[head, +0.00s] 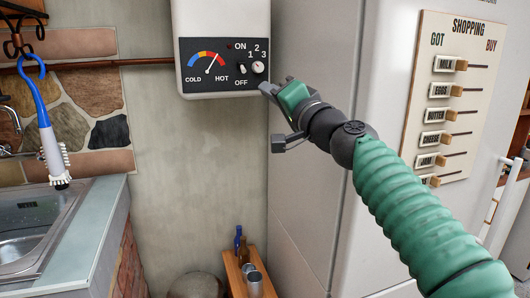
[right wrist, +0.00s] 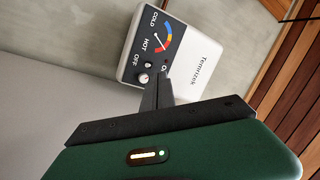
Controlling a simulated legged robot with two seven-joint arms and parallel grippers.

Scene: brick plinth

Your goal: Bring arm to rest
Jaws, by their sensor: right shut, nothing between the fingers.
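My right arm (head: 415,215), with a green ribbed sleeve, reaches in from the lower right of the head view. Its gripper (head: 268,90) is near the lower right corner of a white water heater box (head: 222,18). In the right wrist view the gripper (right wrist: 163,78) is shut and empty, its fingers pointing at the heater's panel (right wrist: 158,48). The fingertips overlap the panel near its knobs; I cannot tell whether they touch it. The panel has a colored cold-to-hot dial (head: 208,62) and a knob (head: 258,67). My left gripper is not in view.
A white fridge (head: 310,190) stands close beside the arm, with a shopping board (head: 455,90) on it. A sink (head: 30,225) and a hanging brush (head: 50,140) are at the left. A wooden shelf (head: 235,280) with bottles is low in the middle.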

